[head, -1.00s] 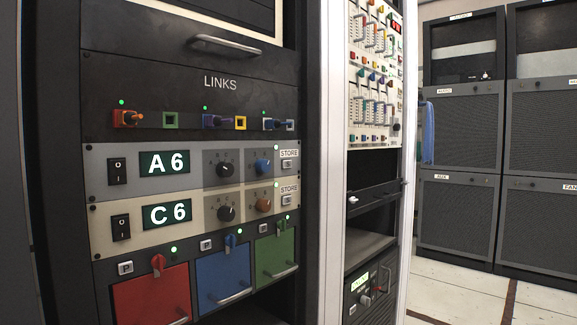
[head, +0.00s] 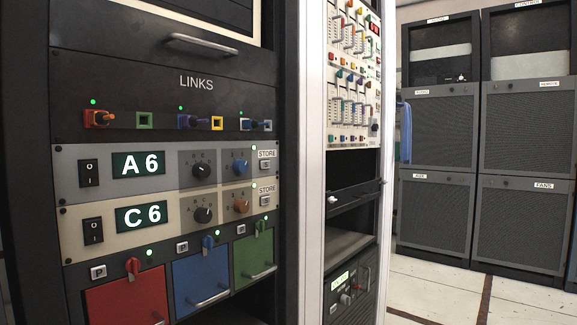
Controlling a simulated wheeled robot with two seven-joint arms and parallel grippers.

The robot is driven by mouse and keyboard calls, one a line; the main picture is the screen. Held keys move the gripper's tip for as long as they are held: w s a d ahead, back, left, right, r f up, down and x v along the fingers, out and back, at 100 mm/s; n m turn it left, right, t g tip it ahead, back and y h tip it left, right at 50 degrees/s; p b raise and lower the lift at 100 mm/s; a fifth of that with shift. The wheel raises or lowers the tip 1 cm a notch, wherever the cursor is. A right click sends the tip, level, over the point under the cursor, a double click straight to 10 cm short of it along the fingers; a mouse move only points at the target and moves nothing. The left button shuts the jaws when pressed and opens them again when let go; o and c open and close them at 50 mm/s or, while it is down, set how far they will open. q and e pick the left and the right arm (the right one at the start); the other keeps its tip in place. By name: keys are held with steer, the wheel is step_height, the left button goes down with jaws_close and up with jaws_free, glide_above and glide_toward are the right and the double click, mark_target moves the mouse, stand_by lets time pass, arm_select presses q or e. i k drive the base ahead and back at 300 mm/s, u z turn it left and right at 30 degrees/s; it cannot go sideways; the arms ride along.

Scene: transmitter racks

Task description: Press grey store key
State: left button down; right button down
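In the head view a grey panel (head: 82,187) shows A6 on its display (head: 138,164). Its store key (head: 265,165) is a small light key under a STORE label at the panel's right end, with a lit green lamp above it. A cream panel (head: 80,240) below shows C6 on its display (head: 141,215). It has its own store key (head: 265,200) under a STORE label, also with a lit green lamp. Neither of my grippers shows in the view.
The LINKS panel (head: 200,95) with coloured plugs is above. Red (head: 128,300), blue (head: 201,280) and green (head: 254,256) drawers with handles are below. A white rack post (head: 311,180) stands right of the panels. Open floor (head: 440,290) lies at right.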

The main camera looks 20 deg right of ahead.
mark_target(264, 163)
steer(key=z, duration=1.6)
steer(key=i, duration=0.85)
steer(key=u, duration=2.6)
